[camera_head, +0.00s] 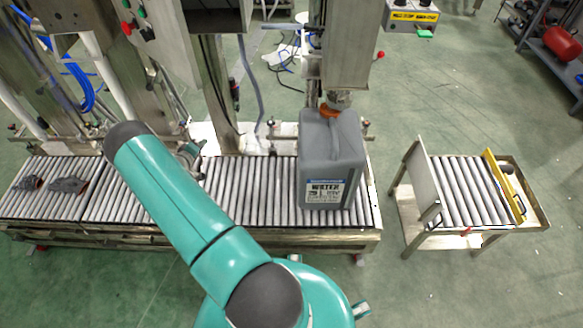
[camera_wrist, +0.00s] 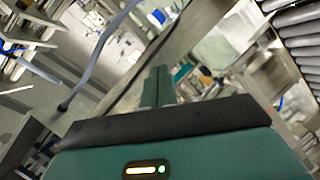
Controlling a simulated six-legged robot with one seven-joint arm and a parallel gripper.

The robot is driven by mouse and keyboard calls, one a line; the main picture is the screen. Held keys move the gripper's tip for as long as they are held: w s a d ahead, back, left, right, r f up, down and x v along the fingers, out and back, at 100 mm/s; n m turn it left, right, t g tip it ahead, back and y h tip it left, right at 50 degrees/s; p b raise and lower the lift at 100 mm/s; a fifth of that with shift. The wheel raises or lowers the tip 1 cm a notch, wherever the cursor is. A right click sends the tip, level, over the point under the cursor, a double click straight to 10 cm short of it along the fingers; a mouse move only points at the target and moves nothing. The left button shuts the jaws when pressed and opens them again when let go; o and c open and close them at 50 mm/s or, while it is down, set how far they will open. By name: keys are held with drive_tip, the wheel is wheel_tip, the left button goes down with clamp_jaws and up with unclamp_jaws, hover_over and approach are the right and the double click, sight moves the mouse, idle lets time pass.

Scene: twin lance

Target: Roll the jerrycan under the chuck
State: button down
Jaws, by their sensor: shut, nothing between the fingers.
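The grey jerrycan (camera_head: 332,160) with a "WATER" label stands upright near the right end of the roller conveyor (camera_head: 250,190). What looks like the chuck (camera_head: 338,99) hangs from a steel column just above the can's top. An orange part (camera_head: 329,111) shows between them; I cannot tell whether chuck and can touch. My gripper (camera_head: 190,155) is over the conveyor's back side, well to the left of the jerrycan and apart from it. In the wrist view my gripper's fingers (camera_wrist: 157,86) are together and empty. The jerrycan is not recognizable in the wrist view.
Dark grey lumps (camera_head: 68,184) lie on the conveyor's left end. A separate roller cart (camera_head: 470,190) with upright side plates stands to the right, across a floor gap. Steel posts and hoses crowd the conveyor's back. Rollers between my arm and the jerrycan are clear.

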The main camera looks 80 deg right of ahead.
drive_tip(key=shift+s+a+f+g+h, duration=0.2)
drive_tip(key=shift+s+f+g, duration=1.25)
drive_tip(key=shift+s+f, duration=1.8)
drive_tip(key=shift+s+a+f+g+h, duration=0.2)
drive_tip(key=shift+s+f+g, duration=1.35)
drive_tip(key=shift+s, duration=3.25)
drive_tip(key=shift+s+a+f+g+h, duration=0.2)
drive_tip(key=shift+s+f+g, duration=1.1)
drive_tip(key=shift+s+f, duration=2)
drive_tip(key=s+d+r, duration=0.1)
drive_tip(key=s+d, duration=0.8)
drive_tip(key=s, duration=0.1)
drive_tip(key=shift+s+r, duration=0.25)
drive_tip(key=shift+s, duration=0.15)
drive_tip(key=shift+d, duration=0.15)
